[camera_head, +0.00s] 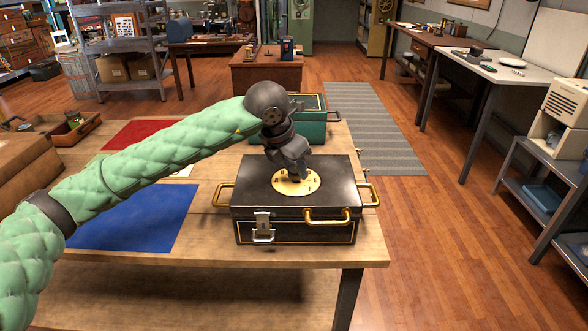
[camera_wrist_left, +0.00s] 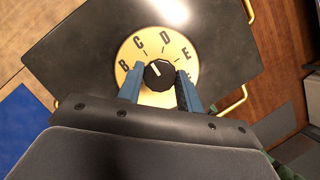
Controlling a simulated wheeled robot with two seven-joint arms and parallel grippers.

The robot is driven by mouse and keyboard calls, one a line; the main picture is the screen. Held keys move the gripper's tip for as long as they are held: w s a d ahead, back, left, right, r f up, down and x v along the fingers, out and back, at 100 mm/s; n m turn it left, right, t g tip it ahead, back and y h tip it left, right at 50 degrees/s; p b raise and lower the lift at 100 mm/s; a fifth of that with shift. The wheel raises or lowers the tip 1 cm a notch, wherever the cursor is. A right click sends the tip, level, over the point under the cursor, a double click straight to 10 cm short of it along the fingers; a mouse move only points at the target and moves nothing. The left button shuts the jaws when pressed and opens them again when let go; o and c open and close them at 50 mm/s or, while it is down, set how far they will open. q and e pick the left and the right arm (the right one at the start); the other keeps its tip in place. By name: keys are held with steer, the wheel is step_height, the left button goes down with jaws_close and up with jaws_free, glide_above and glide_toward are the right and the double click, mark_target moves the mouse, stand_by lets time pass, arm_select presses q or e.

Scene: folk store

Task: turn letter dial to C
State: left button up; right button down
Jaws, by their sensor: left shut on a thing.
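A black metal case (camera_head: 256,202) with brass handles stands on the wooden table. On its lid is a round brass letter dial (camera_head: 312,187), which also shows in the left wrist view (camera_wrist_left: 130,54) with the letters B, C, D and E readable. A black knob (camera_wrist_left: 158,75) sits at its centre; its short white mark points up and slightly left, roughly toward C. My left gripper (camera_head: 295,178) reaches down from above, and its blue fingers (camera_wrist_left: 158,82) are shut on the knob from both sides. The lower part of the dial is hidden by the fingers. My right gripper is out of view.
A teal case (camera_head: 312,128) stands behind the black case. A blue mat (camera_head: 135,218) and a red mat (camera_head: 140,133) lie to the left on the table. The table's front edge is just before the case.

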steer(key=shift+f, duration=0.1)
arm_select(q)
steer(key=o, duration=1)
steer(key=shift+a+r, duration=0.1)
steer(key=shift+r, duration=0.2)
steer(key=b+v, duration=0.1)
steer(key=v, duration=0.6)
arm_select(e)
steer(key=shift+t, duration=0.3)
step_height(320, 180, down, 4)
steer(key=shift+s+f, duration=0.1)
arm_select(q)
steer(key=shift+s, duration=0.1)
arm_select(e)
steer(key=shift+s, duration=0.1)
